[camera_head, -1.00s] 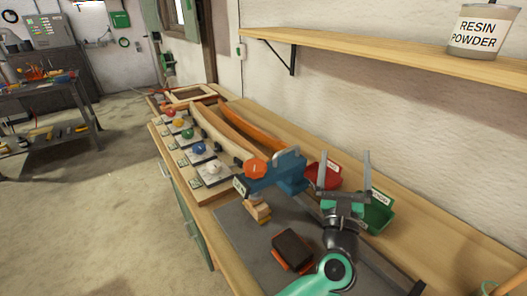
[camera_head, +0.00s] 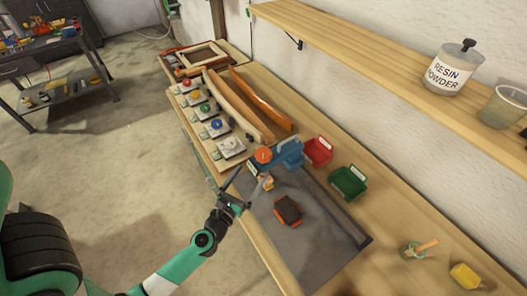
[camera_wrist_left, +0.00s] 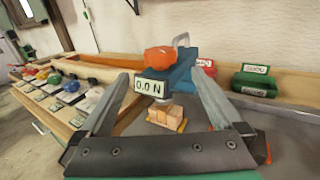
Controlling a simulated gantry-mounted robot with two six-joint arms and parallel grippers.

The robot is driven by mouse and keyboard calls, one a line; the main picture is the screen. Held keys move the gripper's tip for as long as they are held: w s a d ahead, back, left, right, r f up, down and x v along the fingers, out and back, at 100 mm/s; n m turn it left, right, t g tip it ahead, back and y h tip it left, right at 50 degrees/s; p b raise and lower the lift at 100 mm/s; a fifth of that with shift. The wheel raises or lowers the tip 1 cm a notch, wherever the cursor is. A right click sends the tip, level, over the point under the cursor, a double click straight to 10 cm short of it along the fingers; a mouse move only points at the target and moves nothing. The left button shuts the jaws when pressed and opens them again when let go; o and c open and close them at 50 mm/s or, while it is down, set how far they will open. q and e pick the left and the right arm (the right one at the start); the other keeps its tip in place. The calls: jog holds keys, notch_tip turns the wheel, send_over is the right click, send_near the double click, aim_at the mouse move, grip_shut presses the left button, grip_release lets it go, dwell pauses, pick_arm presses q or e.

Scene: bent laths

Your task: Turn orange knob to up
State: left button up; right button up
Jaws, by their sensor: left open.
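The orange knob (camera_head: 263,155) sits on top of a blue clamp-like device (camera_head: 288,154) on the workbench. In the left wrist view the knob (camera_wrist_left: 160,58) is above a label reading "0.0 N". A small stack of wooden blocks (camera_wrist_left: 166,117) stands under the device. My left gripper (camera_head: 247,182) is open and empty at the bench's front edge, on the near side of the device. In the left wrist view its fingers frame the knob and label from in front, with no contact visible. My right gripper is not in view.
A row of coloured knobs on plates, including a white one (camera_head: 232,143), lies left of the device. Curved laths (camera_head: 235,105) lie behind. Red (camera_head: 318,151) and green (camera_head: 347,183) bins stand to the right.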

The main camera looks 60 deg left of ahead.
aim_at(260, 161)
pick_arm(q)
jog(key=x, duration=1)
jog(key=shift+w+a+r, duration=0.1)
jog(key=shift+w+a, duration=0.1)
jog(key=c, duration=1.3)
jog(key=shift+c, duration=0.2)
